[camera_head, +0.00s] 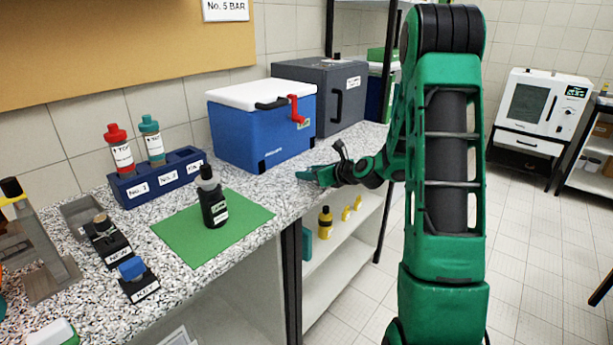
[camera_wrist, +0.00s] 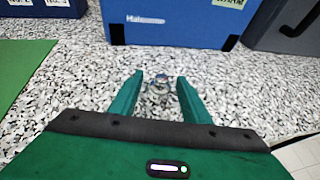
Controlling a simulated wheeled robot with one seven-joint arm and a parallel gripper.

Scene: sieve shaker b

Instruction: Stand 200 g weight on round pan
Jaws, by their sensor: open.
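My gripper (camera_head: 306,175) is low over the speckled counter, in front of the blue cool box. In the wrist view its two green fingers (camera_wrist: 160,77) are spread apart. A small shiny metal piece, which looks like the weight (camera_wrist: 159,88), shows between the fingers, with speckled counter visible around it. No marking on it can be read. In the head view I cannot make it out near my gripper. I cannot pick out a round pan in either view.
The blue cool box (camera_head: 262,135) with a white lid stands just behind my gripper; a grey box (camera_head: 335,92) is beyond it. A dark bottle (camera_head: 211,200) stands on a green mat (camera_head: 180,232). A blue bottle rack (camera_head: 165,180) is against the wall.

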